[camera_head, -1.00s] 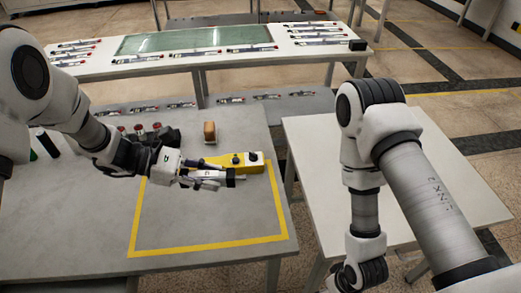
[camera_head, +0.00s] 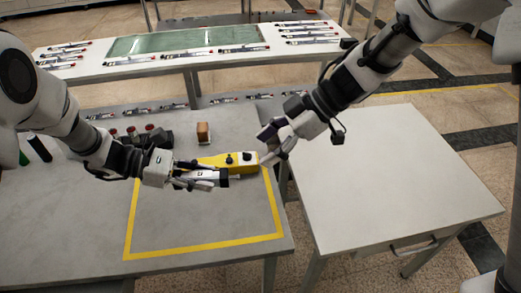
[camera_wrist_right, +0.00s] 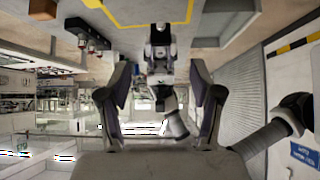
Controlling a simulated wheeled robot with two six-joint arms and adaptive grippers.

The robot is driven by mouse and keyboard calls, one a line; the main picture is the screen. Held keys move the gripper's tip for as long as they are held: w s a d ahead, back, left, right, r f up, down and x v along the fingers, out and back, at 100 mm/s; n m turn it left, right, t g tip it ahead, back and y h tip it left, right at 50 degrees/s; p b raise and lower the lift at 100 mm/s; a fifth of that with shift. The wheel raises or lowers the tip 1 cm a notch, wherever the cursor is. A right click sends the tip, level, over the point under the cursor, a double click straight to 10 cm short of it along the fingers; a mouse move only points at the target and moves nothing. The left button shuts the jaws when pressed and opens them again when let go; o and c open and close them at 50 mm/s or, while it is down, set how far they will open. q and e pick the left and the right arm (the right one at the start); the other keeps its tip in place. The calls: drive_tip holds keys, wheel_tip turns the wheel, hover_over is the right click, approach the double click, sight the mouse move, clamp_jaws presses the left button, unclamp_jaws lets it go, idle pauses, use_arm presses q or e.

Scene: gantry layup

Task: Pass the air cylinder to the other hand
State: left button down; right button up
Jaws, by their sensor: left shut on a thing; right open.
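The air cylinder (camera_head: 206,175) is a short silvery body with a dark end cap and a thin rod pointing right. My left gripper (camera_head: 186,174) is shut on its left part and holds it level above the grey table; the fingers hide that end. My right gripper (camera_head: 270,147) is open and empty, to the right of and a little behind the cylinder's rod end, apart from it. In the right wrist view, the cylinder (camera_wrist_right: 160,38) appears end-on between the two open fingers (camera_wrist_right: 161,98), with my left arm behind it.
A brown block (camera_head: 203,133) and several red-topped items (camera_head: 132,132) stand further back. The yellow-taped area (camera_head: 205,220) is clear in front. A bare white table (camera_head: 390,170) stands at right.

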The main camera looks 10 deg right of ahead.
sight(232, 175)
use_arm(q)
drive_tip(key=shift+w, duration=0.15)
use_arm(e)
drive_tip(key=x, duration=1.2)
drive_tip(key=shift+w+d+f, duration=0.1)
drive_tip(key=shift+d, duration=0.05)
clamp_jaws()
use_arm(q)
drive_tip(key=c, duration=0.7)
unclamp_jaws()
